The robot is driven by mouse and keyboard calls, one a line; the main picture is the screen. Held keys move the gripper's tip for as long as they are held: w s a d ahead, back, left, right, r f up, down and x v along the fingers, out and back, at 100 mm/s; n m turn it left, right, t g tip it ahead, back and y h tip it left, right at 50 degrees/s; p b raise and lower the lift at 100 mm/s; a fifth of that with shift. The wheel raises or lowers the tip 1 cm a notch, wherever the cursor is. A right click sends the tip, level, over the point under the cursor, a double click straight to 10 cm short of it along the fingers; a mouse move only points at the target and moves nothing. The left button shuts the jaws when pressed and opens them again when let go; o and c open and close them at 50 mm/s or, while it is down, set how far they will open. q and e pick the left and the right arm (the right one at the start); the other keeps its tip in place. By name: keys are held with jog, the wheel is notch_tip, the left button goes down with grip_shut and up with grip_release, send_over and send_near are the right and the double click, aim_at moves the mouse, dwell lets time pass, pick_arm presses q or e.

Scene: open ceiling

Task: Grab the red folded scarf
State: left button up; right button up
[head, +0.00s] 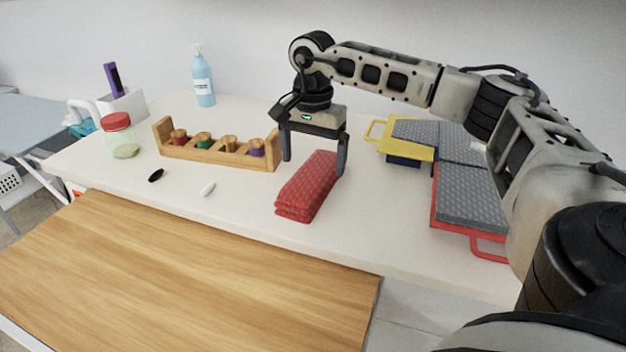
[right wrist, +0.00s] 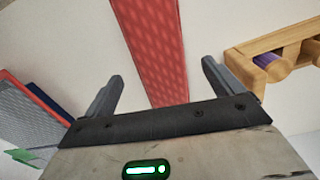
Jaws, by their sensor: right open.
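The red folded scarf (head: 309,187) lies on the white table, folded into a long narrow stack. My right gripper (head: 315,166) is open and points down over the scarf's far end, with one finger on each side. In the right wrist view the scarf (right wrist: 155,45) runs between the two spread fingers of the gripper (right wrist: 162,80), apart from both. I cannot tell the exact height of the fingertips above the table. My left gripper does not show.
A wooden rack (head: 215,152) with several spools stands left of the gripper. Red-framed (head: 470,195) and yellow-framed (head: 410,137) grey panels lie to the right. A white oval object (head: 208,189), a black one (head: 156,175), a red-lidded jar (head: 118,133) and a blue bottle (head: 203,80) are further left.

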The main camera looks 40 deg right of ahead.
aim_at(313, 172)
jog(key=shift+f, duration=2.35)
jog(key=shift+c, duration=0.3)
jog(key=c, duration=1.1)
jog(key=shift+r, duration=0.1)
